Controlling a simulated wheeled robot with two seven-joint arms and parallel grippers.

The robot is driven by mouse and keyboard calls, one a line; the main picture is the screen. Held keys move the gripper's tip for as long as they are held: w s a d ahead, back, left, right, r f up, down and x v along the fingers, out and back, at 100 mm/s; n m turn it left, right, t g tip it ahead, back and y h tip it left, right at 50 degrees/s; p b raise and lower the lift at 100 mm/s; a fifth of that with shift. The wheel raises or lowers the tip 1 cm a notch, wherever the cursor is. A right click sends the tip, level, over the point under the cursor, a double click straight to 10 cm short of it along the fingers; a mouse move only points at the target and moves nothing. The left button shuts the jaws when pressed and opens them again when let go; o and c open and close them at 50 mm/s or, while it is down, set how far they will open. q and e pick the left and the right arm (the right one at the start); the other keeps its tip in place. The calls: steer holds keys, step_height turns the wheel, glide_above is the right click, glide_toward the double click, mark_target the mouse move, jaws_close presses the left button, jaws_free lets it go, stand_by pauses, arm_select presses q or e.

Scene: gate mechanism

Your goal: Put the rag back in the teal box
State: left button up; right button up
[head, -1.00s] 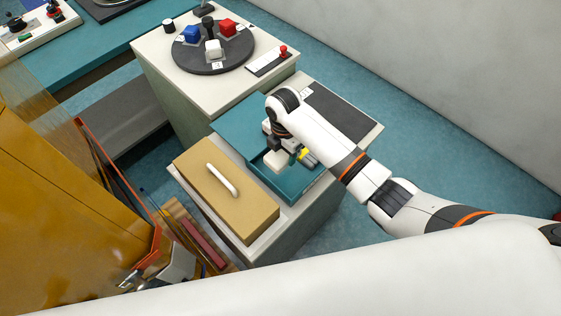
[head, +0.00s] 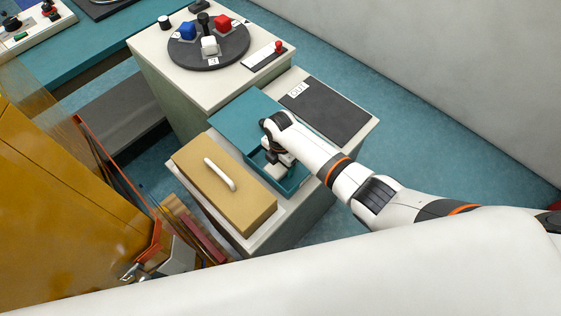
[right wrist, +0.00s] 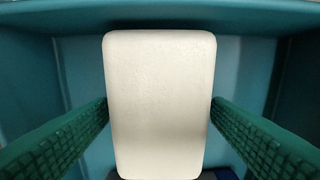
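The teal box (head: 296,184) sits open on the small pale cabinet, and its teal walls also show in the right wrist view (right wrist: 240,75). My right gripper (head: 277,168) reaches down into its opening. In the right wrist view, a white, round-cornered block, which I take as the folded rag (right wrist: 160,100), fills the space between my green finger pads. No gap shows on either side, so the right gripper looks shut on it. Whether the rag touches the box floor cannot be told.
A tan lid-like block with a white handle (head: 224,190) stands close at the box's left. A dark mat (head: 325,110) with a label lies behind the box on the right. A taller cabinet behind carries a round dark turntable (head: 207,52) with coloured blocks.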

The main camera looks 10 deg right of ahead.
steer(key=shift+o, duration=0.4)
steer(key=shift+r, duration=0.1)
steer(key=shift+r, duration=0.35)
step_height(320, 180, up, 11)
steer(key=shift+b, duration=0.3)
